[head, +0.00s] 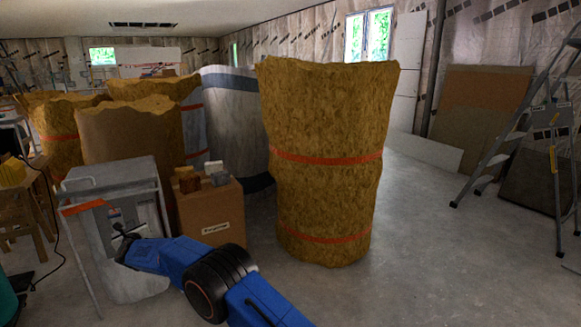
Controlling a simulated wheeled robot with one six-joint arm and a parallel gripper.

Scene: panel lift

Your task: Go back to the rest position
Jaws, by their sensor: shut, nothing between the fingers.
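My gripper (122,236) is at the end of my blue arm, at the lower left of the head view. It is small and dark here, and its jaws look shut with nothing held. It appears in front of a grey metal box-shaped unit (95,195) with an orange-red handle (82,208). I cannot tell whether the gripper touches the unit.
A tall insulation roll (325,150) with red bands stands in the middle. A cardboard box (208,210) with small blocks on top stands beside the grey unit. More rolls (130,140) stand behind. A stepladder (555,130) stands at right.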

